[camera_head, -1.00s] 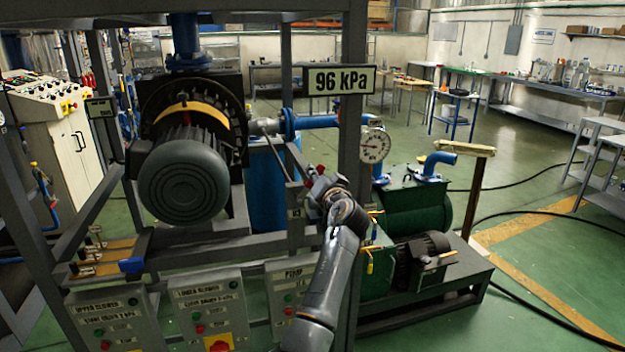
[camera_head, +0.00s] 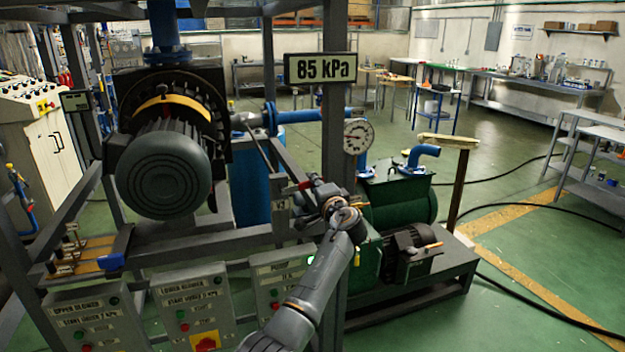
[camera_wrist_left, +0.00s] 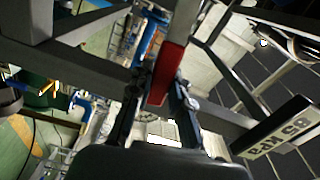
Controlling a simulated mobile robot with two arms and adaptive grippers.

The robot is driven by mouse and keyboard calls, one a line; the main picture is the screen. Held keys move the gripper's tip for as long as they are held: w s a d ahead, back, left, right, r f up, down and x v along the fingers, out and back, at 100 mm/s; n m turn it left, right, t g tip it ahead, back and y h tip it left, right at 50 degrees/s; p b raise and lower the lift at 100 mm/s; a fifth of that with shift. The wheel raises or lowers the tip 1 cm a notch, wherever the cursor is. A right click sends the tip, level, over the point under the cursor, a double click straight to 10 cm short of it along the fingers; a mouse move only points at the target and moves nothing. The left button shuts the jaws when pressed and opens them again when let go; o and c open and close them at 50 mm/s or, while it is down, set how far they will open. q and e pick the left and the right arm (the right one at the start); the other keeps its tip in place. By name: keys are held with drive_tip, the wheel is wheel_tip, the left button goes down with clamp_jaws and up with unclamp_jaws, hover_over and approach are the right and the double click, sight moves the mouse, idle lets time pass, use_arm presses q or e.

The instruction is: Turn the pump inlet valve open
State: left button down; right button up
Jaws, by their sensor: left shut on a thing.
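The pump inlet valve shows as a red lever handle (camera_head: 305,184) on the frame, near a small tag (camera_head: 282,205). My left gripper (camera_head: 308,187) is at this handle, with its arm coming up from the bottom of the head view. In the left wrist view the red handle (camera_wrist_left: 172,68) runs between the two fingers of my left gripper (camera_wrist_left: 160,95), which is shut on it. The valve body is mostly hidden behind the gripper and frame. My right gripper is in neither view.
A display (camera_head: 320,68) reads 85 kPa, with a round gauge (camera_head: 356,136) below it. The green pump (camera_head: 398,203) stands behind my arm. Grey frame posts (camera_head: 337,120) and control boxes (camera_head: 193,308) crowd the space around my arm. Open floor lies to the right.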

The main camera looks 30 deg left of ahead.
use_arm(q)
drive_tip(key=shift+f+m, duration=0.2)
drive_tip(key=shift+m, duration=0.2)
drive_tip(key=c, duration=1.3)
unclamp_jaws()
drive_tip(key=shift+o, duration=0.5)
drive_tip(key=shift+a+f, duration=0.1)
drive_tip(key=shift+f, duration=0.05)
drive_tip(key=shift+w, duration=0.1)
drive_tip(key=v, duration=1.2)
